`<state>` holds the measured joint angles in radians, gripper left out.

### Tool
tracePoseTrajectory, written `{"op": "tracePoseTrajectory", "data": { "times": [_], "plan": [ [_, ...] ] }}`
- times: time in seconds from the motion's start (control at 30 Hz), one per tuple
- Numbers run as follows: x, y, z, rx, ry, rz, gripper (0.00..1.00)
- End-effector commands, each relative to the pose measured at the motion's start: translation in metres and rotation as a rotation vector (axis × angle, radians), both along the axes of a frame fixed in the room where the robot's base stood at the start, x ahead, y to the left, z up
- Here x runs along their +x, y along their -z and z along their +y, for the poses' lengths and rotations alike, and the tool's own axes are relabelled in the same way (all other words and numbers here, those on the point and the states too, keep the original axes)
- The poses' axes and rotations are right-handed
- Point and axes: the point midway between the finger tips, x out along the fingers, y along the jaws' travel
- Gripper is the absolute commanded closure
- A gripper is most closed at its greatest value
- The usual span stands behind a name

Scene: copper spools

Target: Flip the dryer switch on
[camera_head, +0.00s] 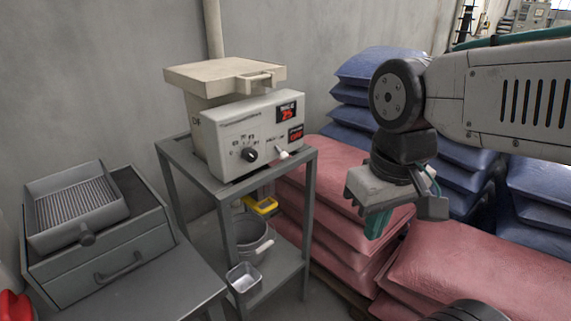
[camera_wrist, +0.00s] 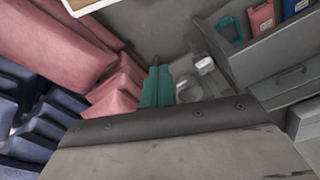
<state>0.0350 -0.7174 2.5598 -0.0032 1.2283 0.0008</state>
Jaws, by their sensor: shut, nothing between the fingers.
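The dryer is a beige box (camera_head: 205,116) on a grey metal stand. Its pale front panel (camera_head: 225,137) has a round black knob (camera_head: 250,155) and a red-lit display (camera_head: 287,112). A small white toggle switch (camera_head: 283,155) sticks out low on the right of the panel, below a second small red-lit display (camera_head: 296,134). My gripper (camera_head: 377,224) hangs in the air to the right of the dryer, pointing down, clear of the switch. Its teal fingers are together and empty; they also show in the wrist view (camera_wrist: 157,86), where the dryer and switch are not seen.
The stand (camera_head: 312,165) holds a grey bucket (camera_head: 248,240), a metal tin (camera_head: 244,277) and a yellow item (camera_head: 262,205) below. Pink sacks (camera_head: 480,270) and blue sacks (camera_head: 375,65) are stacked at right. A grey drawer unit (camera_head: 105,240) stands at left.

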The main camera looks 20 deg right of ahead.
Motion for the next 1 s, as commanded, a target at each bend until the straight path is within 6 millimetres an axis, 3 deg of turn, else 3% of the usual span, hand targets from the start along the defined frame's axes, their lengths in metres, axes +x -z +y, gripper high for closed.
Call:
{"op": "tracePoseTrajectory", "data": {
  "times": [0.1,0.23,0.57,0.77,1.0],
  "plan": [
    [0.006,0.016,-0.009,0.012,0.043,0.089,1.00],
    [0.015,0.037,-0.005,0.093,0.121,0.202,1.00],
    [0.044,0.077,0.030,0.442,0.447,0.488,1.00],
    [0.076,0.093,0.051,0.694,0.709,0.654,1.00],
    [0.135,0.111,0.059,1.026,1.079,0.833,1.00]
  ]
}}
